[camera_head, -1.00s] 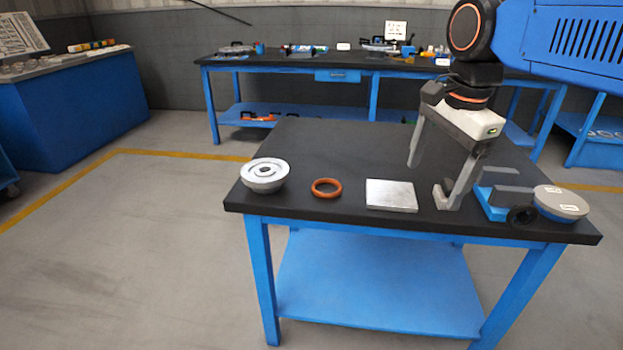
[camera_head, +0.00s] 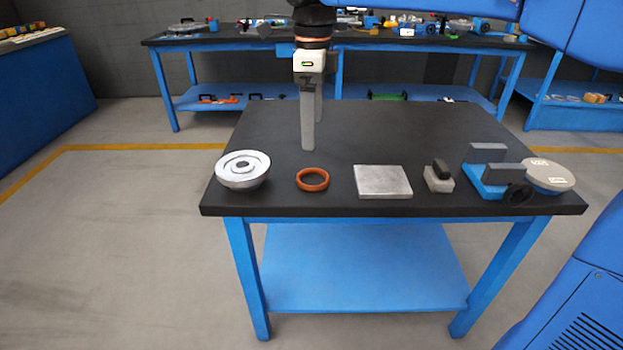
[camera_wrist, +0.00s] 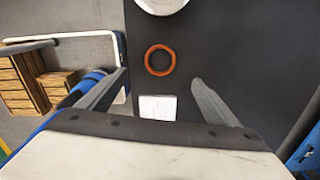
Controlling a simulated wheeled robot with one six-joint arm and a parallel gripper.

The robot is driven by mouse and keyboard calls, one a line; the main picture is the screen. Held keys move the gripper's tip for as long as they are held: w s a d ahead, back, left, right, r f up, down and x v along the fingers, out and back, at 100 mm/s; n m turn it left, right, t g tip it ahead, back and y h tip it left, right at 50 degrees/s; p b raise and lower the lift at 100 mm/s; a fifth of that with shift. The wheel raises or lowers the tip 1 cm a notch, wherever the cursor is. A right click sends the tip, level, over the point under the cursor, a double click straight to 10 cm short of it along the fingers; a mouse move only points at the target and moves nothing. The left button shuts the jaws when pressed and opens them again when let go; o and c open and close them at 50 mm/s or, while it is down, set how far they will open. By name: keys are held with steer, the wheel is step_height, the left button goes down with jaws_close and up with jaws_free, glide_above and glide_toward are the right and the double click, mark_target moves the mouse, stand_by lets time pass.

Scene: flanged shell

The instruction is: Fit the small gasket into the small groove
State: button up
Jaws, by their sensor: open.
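The orange ring-shaped gasket (camera_head: 312,188) lies flat on the black tabletop near the front edge. The silver round flanged shell (camera_head: 243,180) stands to its left, with circular steps and a dark centre hole on top; I cannot tell which step is the small groove. My gripper (camera_head: 313,137) points down above the table, behind the gasket in the head view, open and empty. In the wrist view the gasket (camera_wrist: 160,74) shows between and just beyond the spread fingertips (camera_wrist: 157,79). Part of the shell (camera_wrist: 160,6) shows at the top edge there.
Right of the gasket are a silver plate (camera_head: 383,182), a small grey block with a dark top (camera_head: 438,179), a blue vise (camera_head: 490,182) and a grey disc (camera_head: 548,175). The back of the black table (camera_head: 400,125) is clear. Another bench (camera_head: 350,40) stands behind.

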mark_target(313, 182)
step_height(313, 182, down, 12)
steer(key=shift+f, duration=0.25)
steer(key=c, duration=1.3)
